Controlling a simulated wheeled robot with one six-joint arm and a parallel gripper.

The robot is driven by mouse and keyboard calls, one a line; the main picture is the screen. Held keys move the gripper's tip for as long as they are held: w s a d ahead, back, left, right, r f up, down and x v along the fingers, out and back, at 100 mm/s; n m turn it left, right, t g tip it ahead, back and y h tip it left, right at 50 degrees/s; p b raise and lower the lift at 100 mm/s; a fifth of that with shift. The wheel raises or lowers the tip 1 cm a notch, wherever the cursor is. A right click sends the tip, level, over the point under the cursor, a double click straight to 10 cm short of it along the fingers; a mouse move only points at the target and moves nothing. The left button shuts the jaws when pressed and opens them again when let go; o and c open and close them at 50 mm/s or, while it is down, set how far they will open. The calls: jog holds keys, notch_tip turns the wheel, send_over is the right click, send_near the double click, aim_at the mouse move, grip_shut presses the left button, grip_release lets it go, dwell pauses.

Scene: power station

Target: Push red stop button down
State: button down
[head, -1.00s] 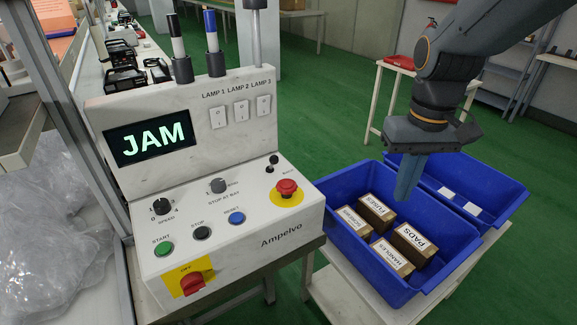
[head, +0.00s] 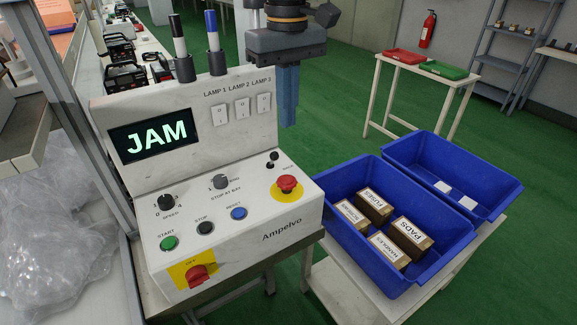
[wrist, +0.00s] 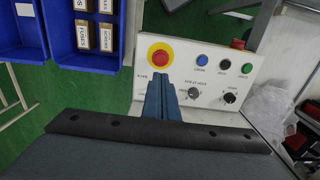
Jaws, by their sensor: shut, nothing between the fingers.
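The red mushroom-shaped stop button (head: 287,184) sits on a yellow round plate at the right end of the white control panel (head: 290,222). It also shows in the wrist view (wrist: 160,58), just beyond the fingertips. My gripper (head: 288,122) is shut and empty, pointing down. In the head view it hangs above and behind the button, apart from it. In the wrist view its fingers (wrist: 160,78) appear just below the button in the picture. The screen (head: 155,141) reads JAM.
The panel also has a black STOP button (head: 205,228), a green START button (head: 169,243), a blue RESET button (head: 238,213) and a red OFF switch (head: 196,275) on yellow. Lamp poles (head: 213,58) stand behind the panel. Blue bins (head: 345,240) with boxes are at right.

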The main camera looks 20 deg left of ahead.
aim_at(288, 179)
notch_tip(288, 179, down, 14)
jog(key=p, duration=0.2)
jog(key=shift+r+p, duration=0.15)
jog(key=shift+p, duration=0.2)
